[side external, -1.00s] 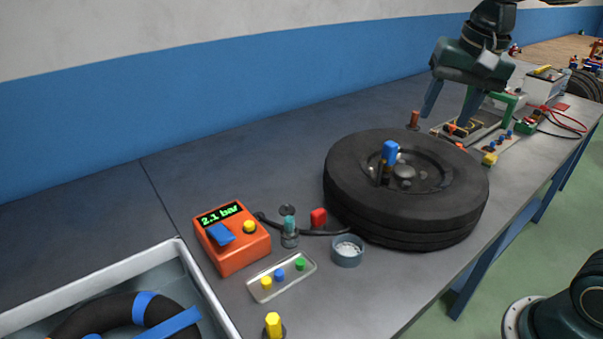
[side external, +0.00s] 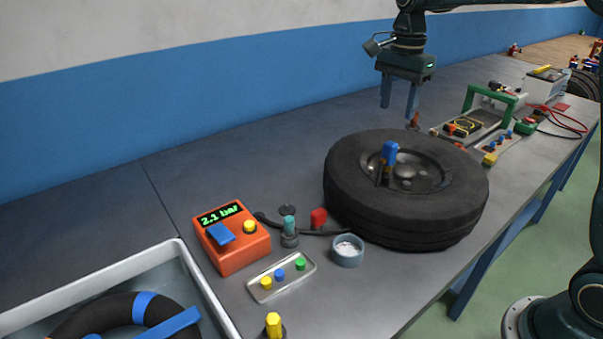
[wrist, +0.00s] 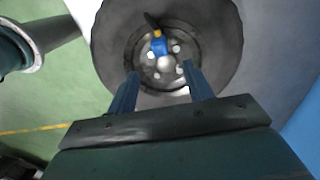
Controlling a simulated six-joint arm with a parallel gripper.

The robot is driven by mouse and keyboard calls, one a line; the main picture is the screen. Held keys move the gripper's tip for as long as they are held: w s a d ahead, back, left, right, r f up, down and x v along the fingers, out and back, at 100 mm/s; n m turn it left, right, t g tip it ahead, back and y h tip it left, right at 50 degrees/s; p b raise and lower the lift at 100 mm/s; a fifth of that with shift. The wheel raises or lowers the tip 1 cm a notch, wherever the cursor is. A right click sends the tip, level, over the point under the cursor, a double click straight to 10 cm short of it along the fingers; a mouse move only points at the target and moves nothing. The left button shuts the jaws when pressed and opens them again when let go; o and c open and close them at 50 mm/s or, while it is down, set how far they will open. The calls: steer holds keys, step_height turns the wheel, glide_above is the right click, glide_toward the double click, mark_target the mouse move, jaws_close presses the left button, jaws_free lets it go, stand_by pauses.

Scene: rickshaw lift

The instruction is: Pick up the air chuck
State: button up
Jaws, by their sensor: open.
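A red piece (side external: 318,217) on the end of a black hose (side external: 267,220) lies on the bench left of the wheel and looks like the air chuck. The hose runs toward an orange pressure unit (side external: 232,238) reading 2.1 bar. In the wrist view, the open fingers (wrist: 160,76) frame the lower part of the wheel (wrist: 222,35). The red piece is not visible in the wrist view.
The tyre (side external: 345,208) lies flat with a blue-topped part (side external: 390,152) standing at its hub. A teal-topped part (side external: 289,227), a grey cup (side external: 347,251) and a small tray (side external: 264,294) crowd the red piece. The bench's back left is clear.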

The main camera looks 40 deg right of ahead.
mark_target(389, 156)
steer(key=shift+f, duration=4.3)
steer(key=shift+f, duration=0.1)
steer(key=shift+f, duration=2.5)
steer(key=shift+c, duration=0.4)
jaws_close()
steer(key=shift+r, duration=0.15)
